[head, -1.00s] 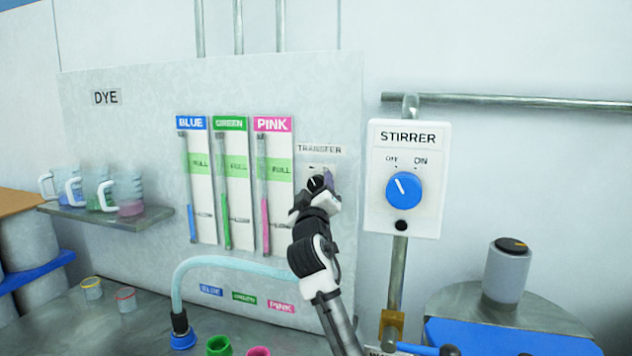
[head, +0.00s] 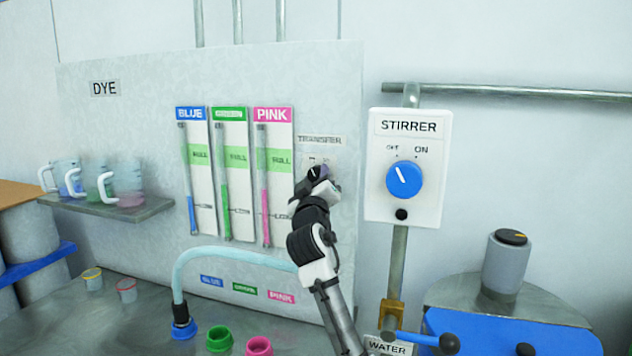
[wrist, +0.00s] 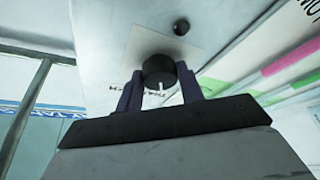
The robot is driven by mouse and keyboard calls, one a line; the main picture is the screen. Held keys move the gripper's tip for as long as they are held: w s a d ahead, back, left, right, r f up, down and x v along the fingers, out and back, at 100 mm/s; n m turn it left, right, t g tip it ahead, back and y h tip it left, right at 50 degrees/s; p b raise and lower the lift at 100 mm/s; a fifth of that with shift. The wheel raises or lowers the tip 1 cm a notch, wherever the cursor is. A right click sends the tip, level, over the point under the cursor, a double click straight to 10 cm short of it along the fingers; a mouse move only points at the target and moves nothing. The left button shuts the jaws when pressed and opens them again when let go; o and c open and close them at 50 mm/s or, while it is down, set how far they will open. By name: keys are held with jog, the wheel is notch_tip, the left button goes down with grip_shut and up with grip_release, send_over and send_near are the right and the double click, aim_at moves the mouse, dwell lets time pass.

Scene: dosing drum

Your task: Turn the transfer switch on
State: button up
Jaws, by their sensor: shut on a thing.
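The transfer switch is a black round knob with a white pointer mark, below the TRANSFER label (head: 319,140) on the grey dye panel. In the wrist view the knob (wrist: 158,70) sits between the two dark purple fingers of my gripper (wrist: 160,88). My gripper is shut on it, one finger at each side. The white mark shows on the knob's edge nearest the camera. In the head view my gripper (head: 318,176) reaches up to the knob and covers most of it. The position marks above the knob are too small to read.
The stirrer box (head: 407,165) with its blue knob (head: 404,180) stands close to the right of my gripper. Blue, green and pink gauges (head: 233,180) are to the left. A pale hose (head: 225,256) arches below. A shelf (head: 105,208) with beakers is farther left.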

jog(key=m+h+b, duration=0.1)
jog(key=m+b, duration=0.1)
jog(key=m, duration=0.1)
jog(key=m+h+b, duration=0.1)
jog(key=m+b, duration=0.1)
jog(key=b, duration=0.1)
jog(key=m+h+b, duration=0.2)
jog(key=m+b, duration=0.1)
jog(key=shift+a+f+m, duration=0.3)
jog(key=shift+f, duration=0.1)
jog(key=m+h+b, duration=0.2)
jog(key=m, duration=0.1)
jog(key=shift+w+r+m+g, duration=0.1)
jog(key=shift+m+g, duration=0.2)
jog(key=shift+m, duration=0.1)
jog(key=shift+r+m+g+h+b, duration=0.1)
jog(key=shift+m+g+h+b, duration=0.15)
jog(key=shift+m+h+b, duration=0.6)
jog(key=shift+r+m+g+h+b, duration=0.15)
jog(key=shift+m+g+h, duration=0.1)
jog(key=shift+m, duration=1.1)
jog(key=o, duration=1)
